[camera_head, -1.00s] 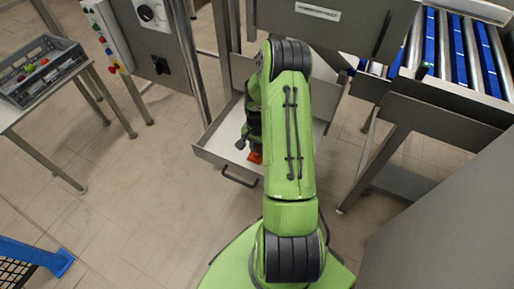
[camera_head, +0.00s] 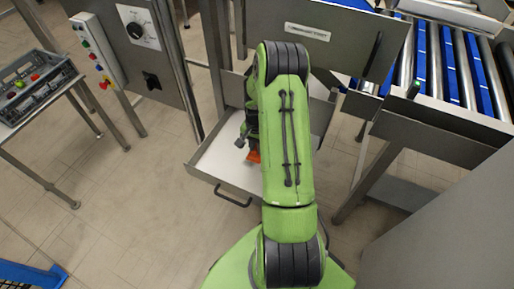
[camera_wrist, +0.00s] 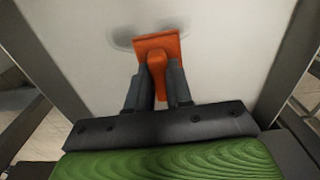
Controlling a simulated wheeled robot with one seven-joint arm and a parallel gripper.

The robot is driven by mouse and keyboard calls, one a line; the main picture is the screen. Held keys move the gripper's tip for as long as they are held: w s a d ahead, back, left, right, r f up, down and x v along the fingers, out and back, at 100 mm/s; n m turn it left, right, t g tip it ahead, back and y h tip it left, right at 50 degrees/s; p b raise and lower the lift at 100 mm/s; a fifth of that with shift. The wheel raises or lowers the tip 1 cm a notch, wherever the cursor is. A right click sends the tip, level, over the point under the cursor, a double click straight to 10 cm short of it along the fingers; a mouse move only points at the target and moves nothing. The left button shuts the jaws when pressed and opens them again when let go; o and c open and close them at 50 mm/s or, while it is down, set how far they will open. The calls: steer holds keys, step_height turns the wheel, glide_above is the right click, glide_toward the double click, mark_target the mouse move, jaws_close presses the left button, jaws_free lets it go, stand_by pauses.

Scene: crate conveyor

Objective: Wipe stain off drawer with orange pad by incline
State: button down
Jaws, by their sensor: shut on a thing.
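The orange pad (camera_wrist: 157,45) has a flat plate and a block handle. My gripper (camera_wrist: 158,90) is shut on the handle in the wrist view. The pad is at the white drawer floor (camera_wrist: 225,50); I cannot tell for certain whether it touches. A grey smudged stain (camera_wrist: 122,36) shows at both sides of the pad, partly covered by it. In the head view the open drawer (camera_head: 212,178) extends under my arm, and the pad (camera_head: 253,156) shows just left of my arm. My arm hides much of the drawer and most of my gripper there.
The drawer has raised metal walls and a front handle (camera_head: 232,197). A roller conveyor (camera_head: 450,70) with blue strips is at right. A control panel (camera_head: 138,28) stands at upper left, and a crate (camera_head: 35,85) with small coloured items sits on a table at left.

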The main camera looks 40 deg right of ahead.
steer(key=shift+r+p, duration=1.25)
steer(key=shift+r, duration=0.85)
